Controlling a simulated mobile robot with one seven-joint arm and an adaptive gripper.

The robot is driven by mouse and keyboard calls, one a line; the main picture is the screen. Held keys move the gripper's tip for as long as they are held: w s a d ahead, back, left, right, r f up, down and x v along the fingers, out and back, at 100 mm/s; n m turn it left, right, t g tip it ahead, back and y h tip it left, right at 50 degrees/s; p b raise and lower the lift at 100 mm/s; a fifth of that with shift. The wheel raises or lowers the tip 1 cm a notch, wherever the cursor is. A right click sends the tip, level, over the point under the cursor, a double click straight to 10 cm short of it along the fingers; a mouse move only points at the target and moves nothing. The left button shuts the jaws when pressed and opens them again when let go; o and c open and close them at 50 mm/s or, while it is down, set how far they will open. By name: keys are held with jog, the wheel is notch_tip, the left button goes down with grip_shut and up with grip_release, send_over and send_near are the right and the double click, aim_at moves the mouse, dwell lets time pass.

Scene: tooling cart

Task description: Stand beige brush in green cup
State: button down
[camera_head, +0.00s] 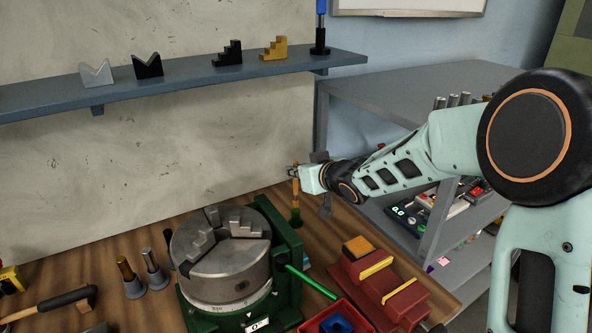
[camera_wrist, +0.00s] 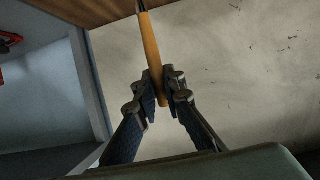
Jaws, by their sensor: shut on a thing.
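The beige brush (camera_head: 296,187) has an orange-tan handle and is close to upright near the back right corner of the wooden bench. My gripper (camera_head: 293,172) is shut on its upper part; the wrist view shows both fingers (camera_wrist: 166,88) pinching the handle (camera_wrist: 151,48). In the wrist view the brush's far end is dark and lies against the bench at the top edge. In the head view a small dark green thing (camera_head: 296,216), perhaps the green cup, is at the brush's lower end. I cannot tell whether the brush is inside it or in front of it.
A lathe chuck (camera_head: 220,253) on a green base with a green handle (camera_head: 311,282) stands left of the brush. A wall shelf (camera_head: 190,83) runs behind; a grey rack (camera_head: 430,90) is at right.

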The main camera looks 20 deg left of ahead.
aim_at(297, 187)
jog(key=shift+f+b, duration=2.35)
jog(key=shift+f, duration=0.6)
dwell(2.5)
jog(key=c, duration=1.5)
grip_release()
jog(key=shift+c, duration=0.2)
jog(key=shift+r, duration=0.2)
jog(key=shift+r+p, duration=2.75)
jog(key=shift+r, duration=0.1)
